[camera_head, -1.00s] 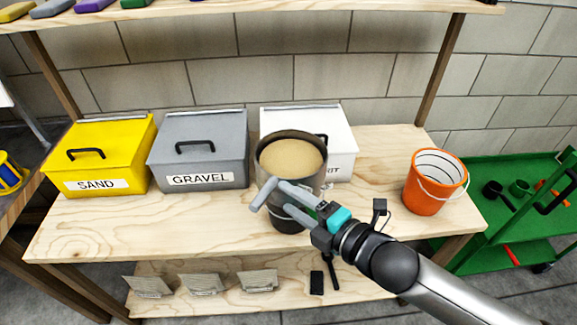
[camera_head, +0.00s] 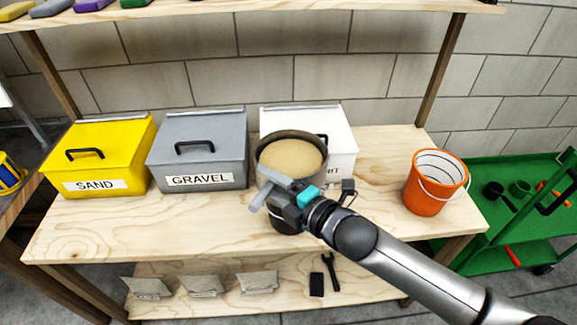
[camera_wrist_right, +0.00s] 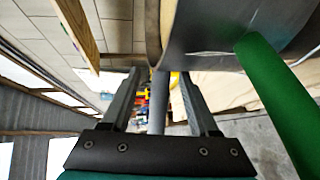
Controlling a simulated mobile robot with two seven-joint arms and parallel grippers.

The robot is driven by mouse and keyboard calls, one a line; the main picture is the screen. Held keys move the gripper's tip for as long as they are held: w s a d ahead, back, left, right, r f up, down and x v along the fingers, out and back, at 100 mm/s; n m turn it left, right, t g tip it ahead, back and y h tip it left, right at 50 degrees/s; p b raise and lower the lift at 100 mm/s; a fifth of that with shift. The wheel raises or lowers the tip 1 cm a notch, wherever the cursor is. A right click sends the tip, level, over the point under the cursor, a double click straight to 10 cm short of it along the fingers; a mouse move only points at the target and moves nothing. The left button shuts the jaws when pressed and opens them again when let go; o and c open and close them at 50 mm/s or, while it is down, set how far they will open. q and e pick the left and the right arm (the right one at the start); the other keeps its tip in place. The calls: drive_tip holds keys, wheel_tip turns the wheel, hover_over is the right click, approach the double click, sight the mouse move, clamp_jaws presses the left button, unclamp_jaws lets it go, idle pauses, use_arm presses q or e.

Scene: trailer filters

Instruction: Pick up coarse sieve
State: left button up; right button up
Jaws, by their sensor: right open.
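A round, dark-rimmed vessel (camera_head: 291,154) with a tan, flat surface inside stands on the bench in front of the white box. It looks like the sieve sitting on a dark bucket, but I cannot tell the two apart clearly. My right gripper (camera_head: 270,192) is in front of its near left side, partly hiding it. In the right wrist view the gripper's two fingers (camera_wrist_right: 164,95) are open, with a grey rod (camera_wrist_right: 158,103) showing between them. The curved grey vessel wall is close above. A green bar crosses at right. My left gripper is not in view.
The yellow sand box (camera_head: 98,155), grey gravel box (camera_head: 200,150) and white box (camera_head: 335,130) stand along the back. An orange bucket (camera_head: 432,190) is at right. The bench between it and the vessel is clear. A lower shelf holds several small items.

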clamp_jaws()
idle(0.3)
drive_tip(key=shift+r, duration=0.2)
